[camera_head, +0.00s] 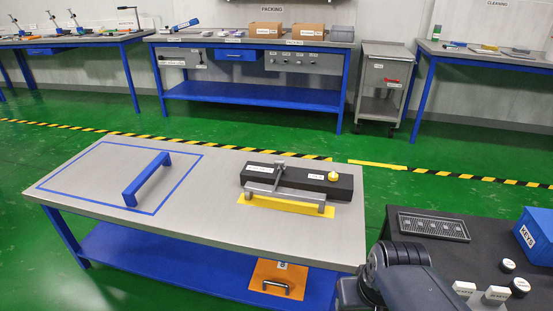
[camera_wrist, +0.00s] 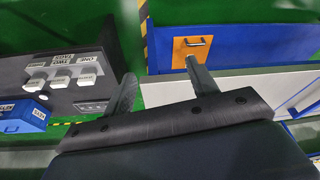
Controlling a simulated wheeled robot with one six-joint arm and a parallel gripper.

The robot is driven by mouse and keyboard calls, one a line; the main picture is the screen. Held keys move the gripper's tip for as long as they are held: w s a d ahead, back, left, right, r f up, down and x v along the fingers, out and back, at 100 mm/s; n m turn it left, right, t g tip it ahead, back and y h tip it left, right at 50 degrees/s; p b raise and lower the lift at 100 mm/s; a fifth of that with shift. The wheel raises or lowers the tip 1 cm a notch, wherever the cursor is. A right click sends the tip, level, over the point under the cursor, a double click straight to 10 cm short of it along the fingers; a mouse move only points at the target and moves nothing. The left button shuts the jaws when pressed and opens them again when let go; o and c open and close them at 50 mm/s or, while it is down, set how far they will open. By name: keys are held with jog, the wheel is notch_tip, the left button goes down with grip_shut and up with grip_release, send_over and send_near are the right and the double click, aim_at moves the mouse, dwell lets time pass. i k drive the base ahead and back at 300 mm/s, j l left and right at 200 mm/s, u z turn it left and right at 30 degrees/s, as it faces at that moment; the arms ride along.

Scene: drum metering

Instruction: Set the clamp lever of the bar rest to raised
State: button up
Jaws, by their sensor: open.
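A long black block (camera_head: 314,186), which looks like the bar rest, lies on the near grey table toward its right side. A grey metal lever-like piece (camera_head: 278,178) crosses it near its left end; I cannot tell for sure that it is the clamp lever, or its setting. A grey bar with handle-like ends (camera_head: 292,203) runs along the front edge over a yellow patch (camera_head: 250,205). A yellow knob (camera_head: 332,176) sits on the block's right part. My gripper (camera_wrist: 160,80) is open and empty in the wrist view, away from the block, which that view does not show.
A blue handle-shaped bar (camera_head: 147,180) stands inside a blue outline on the near table (camera_head: 75,190). A dark bench (camera_head: 400,222) at the right carries a blue KEYS bin (camera_head: 535,235) and labelled pieces. An orange panel (camera_head: 277,277) with a handle is on the lower shelf.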

aim_at(281, 162)
jog(key=i+j+z, duration=0.45)
jog(key=i+z, duration=0.15)
jog(key=i, duration=0.2)
